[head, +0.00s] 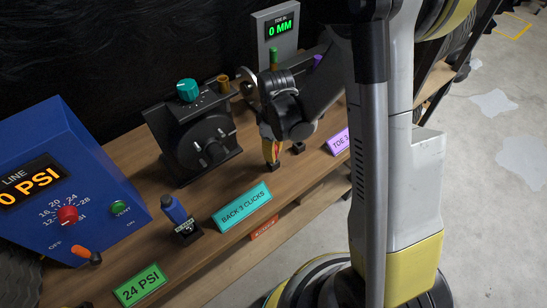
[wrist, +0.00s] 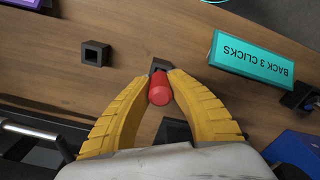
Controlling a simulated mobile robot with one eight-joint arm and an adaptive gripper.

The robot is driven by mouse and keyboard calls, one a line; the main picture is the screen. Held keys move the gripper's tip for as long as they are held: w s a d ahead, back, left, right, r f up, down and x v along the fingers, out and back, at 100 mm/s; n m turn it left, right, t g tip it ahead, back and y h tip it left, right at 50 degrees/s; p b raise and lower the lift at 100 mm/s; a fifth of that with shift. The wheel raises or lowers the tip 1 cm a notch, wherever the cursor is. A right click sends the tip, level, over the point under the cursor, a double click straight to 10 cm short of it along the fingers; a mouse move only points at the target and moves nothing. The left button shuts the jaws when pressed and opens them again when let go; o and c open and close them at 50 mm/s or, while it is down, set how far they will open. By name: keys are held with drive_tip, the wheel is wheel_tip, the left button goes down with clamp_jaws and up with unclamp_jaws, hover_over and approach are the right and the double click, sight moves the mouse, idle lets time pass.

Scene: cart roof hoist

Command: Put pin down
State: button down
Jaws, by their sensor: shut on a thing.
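My gripper (wrist: 160,86) has yellow fingers and is shut on a red pin (wrist: 161,93), seen end-on between the fingertips in the wrist view. A small black square socket (wrist: 160,65) shows right behind the pin; I cannot tell whether the pin's lower end is inside it. A second black socket (wrist: 95,53) on the wooden bench is empty. In the head view my gripper (head: 270,154) points down at the bench, and its wrist hides most of the pin.
A teal "BACK 3 CLICKS" sign (head: 242,207) stands near the bench's front edge, with a blue-handled tool (head: 176,211) in a holder beside it. A black device with a teal knob (head: 187,91) stands behind. A blue pressure box (head: 62,190) is at left.

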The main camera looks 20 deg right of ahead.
drive_tip(key=shift+f, duration=0.75)
drive_tip(key=shift+f, duration=0.15)
drive_tip(key=c, duration=1.3)
unclamp_jaws()
drive_tip(key=shift+c, duration=0.2)
